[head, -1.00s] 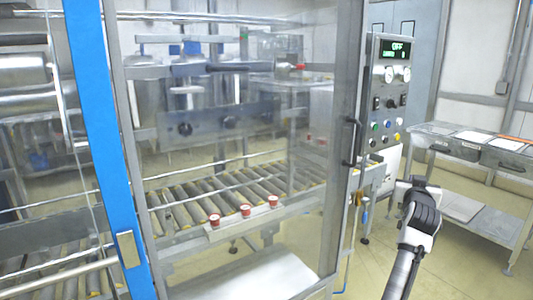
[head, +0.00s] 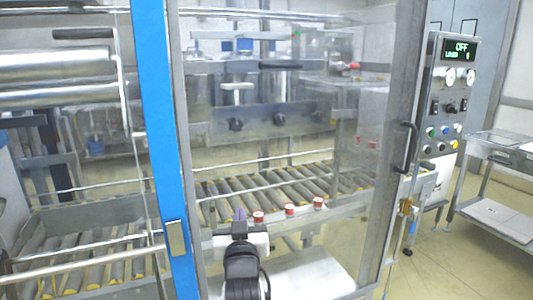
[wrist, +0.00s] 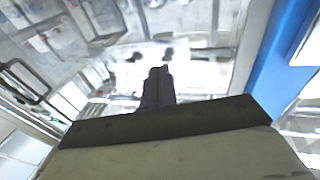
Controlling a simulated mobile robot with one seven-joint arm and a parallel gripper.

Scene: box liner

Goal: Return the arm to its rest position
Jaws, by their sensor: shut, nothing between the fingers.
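My gripper (head: 240,215) shows at the bottom centre of the head view, in front of the machine's clear door (head: 300,110). Its dark fingers are shut with nothing between them. In the wrist view the closed fingers (wrist: 158,88) point toward the machine, and no object is held. My arm comes up from the bottom edge of the head view, and its lower links are out of the picture.
A blue post (head: 162,130) stands left of the door and a black handle (head: 406,147) is on its right. Red buttons (head: 289,209) line a rail by the roller conveyor (head: 270,187). A control panel (head: 450,95) and steel table (head: 495,170) stand right, with open floor between.

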